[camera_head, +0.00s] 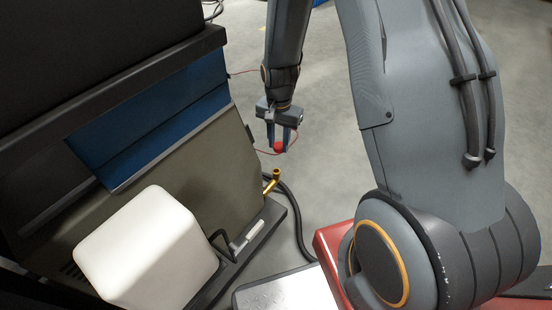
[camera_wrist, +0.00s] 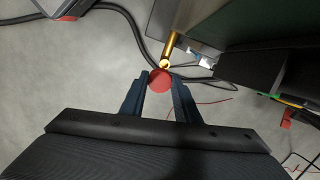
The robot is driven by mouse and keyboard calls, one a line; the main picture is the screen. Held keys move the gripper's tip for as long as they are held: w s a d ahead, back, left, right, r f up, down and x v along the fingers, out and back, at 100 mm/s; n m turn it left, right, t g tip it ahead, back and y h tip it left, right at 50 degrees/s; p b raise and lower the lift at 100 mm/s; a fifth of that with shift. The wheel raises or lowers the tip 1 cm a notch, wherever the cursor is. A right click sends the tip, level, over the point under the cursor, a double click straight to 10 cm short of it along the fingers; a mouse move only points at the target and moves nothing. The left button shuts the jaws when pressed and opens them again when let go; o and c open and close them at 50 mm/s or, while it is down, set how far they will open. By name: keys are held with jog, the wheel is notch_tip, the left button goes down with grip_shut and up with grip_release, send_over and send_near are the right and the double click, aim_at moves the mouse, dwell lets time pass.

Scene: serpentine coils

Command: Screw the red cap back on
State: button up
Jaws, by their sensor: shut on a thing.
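The red cap (camera_head: 279,147) is small and round, held between the fingertips of my gripper (camera_head: 280,143). In the wrist view the red cap (camera_wrist: 160,80) sits between the two dark fingers of my gripper (camera_wrist: 161,84), which are shut on it. A brass pipe fitting (camera_head: 272,180) sticks out from the lower right side of the machine. The cap is above the fitting and apart from it in the head view. In the wrist view the brass fitting (camera_wrist: 169,50) lies just beyond the cap; its open end is close to the cap's edge.
The machine's olive and blue side panel (camera_head: 185,165) stands left of my gripper. A white rounded block (camera_head: 147,250) is at the lower left. A black hose (camera_head: 297,215) runs on the floor by the fitting, and thin red wires (camera_head: 240,73) pass near. Open grey floor (camera_head: 330,120) lies right of my gripper.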

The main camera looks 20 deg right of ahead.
jog(key=m+b, duration=0.2)
jog(key=b, duration=0.5)
send_near(276, 172)
jog(key=shift+w+d+r, duration=0.15)
jog(key=shift+w, duration=0.05)
notch_tip(276, 172, down, 5)
jog(key=b, duration=0.4)
jog(key=shift+r+b, duration=0.15)
jog(key=shift+b, duration=0.15)
jog(key=shift+s+p, duration=0.1)
jog(key=shift+p, duration=0.3)
jog(key=shift+f, duration=0.3)
jog(key=shift+f+b, duration=0.35)
jog(key=shift+f, duration=0.45)
jog(key=shift+f, duration=0.45)
jog(key=shift+m, duration=0.3)
